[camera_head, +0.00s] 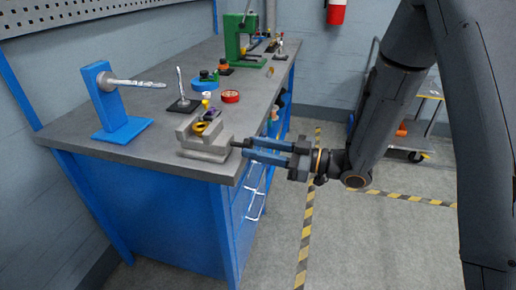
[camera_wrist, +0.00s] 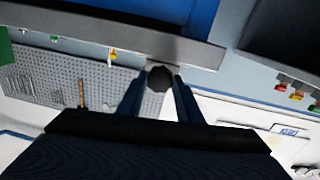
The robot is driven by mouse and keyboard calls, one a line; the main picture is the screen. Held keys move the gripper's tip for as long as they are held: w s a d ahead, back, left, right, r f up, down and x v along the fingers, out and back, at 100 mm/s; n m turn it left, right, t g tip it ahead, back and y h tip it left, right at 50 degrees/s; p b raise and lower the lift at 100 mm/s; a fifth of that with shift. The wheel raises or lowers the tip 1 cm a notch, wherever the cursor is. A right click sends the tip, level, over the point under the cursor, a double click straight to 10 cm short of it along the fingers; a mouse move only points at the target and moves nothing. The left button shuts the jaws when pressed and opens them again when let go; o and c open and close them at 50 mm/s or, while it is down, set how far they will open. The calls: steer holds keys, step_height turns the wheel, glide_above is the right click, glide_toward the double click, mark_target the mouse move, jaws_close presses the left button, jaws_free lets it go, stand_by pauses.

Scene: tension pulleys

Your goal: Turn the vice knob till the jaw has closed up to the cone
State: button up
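The grey vice (camera_head: 204,146) stands at the near right corner of the bench top. A yellow ring-like piece (camera_head: 201,127) and a small purple piece (camera_head: 210,114) sit at its jaws; I cannot tell which is the cone or how wide the jaw gap is. My gripper (camera_head: 247,149) points left at the vice's right end, off the bench edge. In the wrist view the dark, faceted vice knob (camera_wrist: 160,79) lies between my two fingertips (camera_wrist: 160,88), close to both. Whether the fingers press on it is not clear.
On the grey bench (camera_head: 160,160) stand a blue post with a spindle (camera_head: 108,100), a rod on a black base (camera_head: 182,98), a red round part (camera_head: 230,96) and a green press (camera_head: 238,40). Drawer handles (camera_head: 256,204) jut out below my gripper.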

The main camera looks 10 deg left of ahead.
steer(key=shift+m+p, duration=0.3)
steer(key=m+p, duration=0.2)
steer(key=shift+r+m, duration=0.2)
steer(key=shift+m, duration=0.1)
steer(key=m+p, duration=0.3)
steer(key=shift+m, duration=0.3)
steer(key=m+g+p, duration=0.1)
steer(key=m+p, duration=0.2)
steer(key=m, duration=0.2)
steer(key=shift+h, duration=0.3)
steer(key=shift+w+f+m, duration=0.1)
steer(key=shift+m, duration=0.3)
steer(key=o, duration=1)
steer(key=shift+o, duration=0.2)
